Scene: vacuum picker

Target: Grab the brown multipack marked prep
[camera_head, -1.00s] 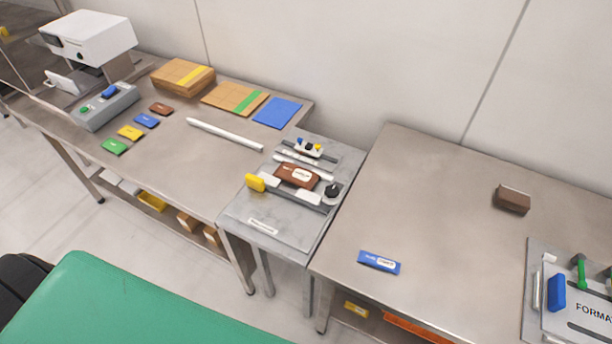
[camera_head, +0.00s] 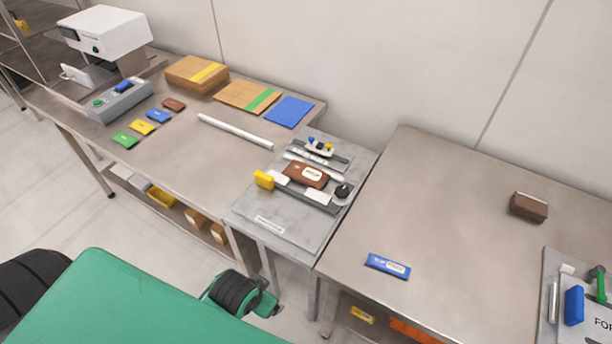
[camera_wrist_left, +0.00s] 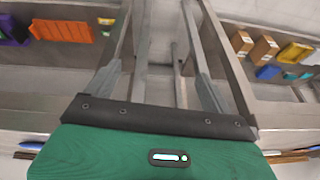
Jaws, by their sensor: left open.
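A brown pack with a white label (camera_head: 305,174) lies on the grey fixture plate (camera_head: 258,226) between the two tables; its print is too small to read. A darker brown block (camera_head: 529,206) sits on the right table, with no readable mark. A small flat brown card (camera_head: 173,104) lies on the left table. My left gripper (camera_wrist_left: 161,78) shows in the left wrist view, its two grey fingers apart and empty, below table height among table legs and shelves. It is away from all the brown items. My right gripper is not in view.
The left table (camera_head: 190,148) holds cards, cartons, a white bar and a white machine (camera_head: 104,32). The right table (camera_head: 440,225) is mostly clear, with a blue packet (camera_head: 388,266) near its front edge. Lower shelves hold an orange bin (camera_wrist_left: 62,31) and small boxes.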

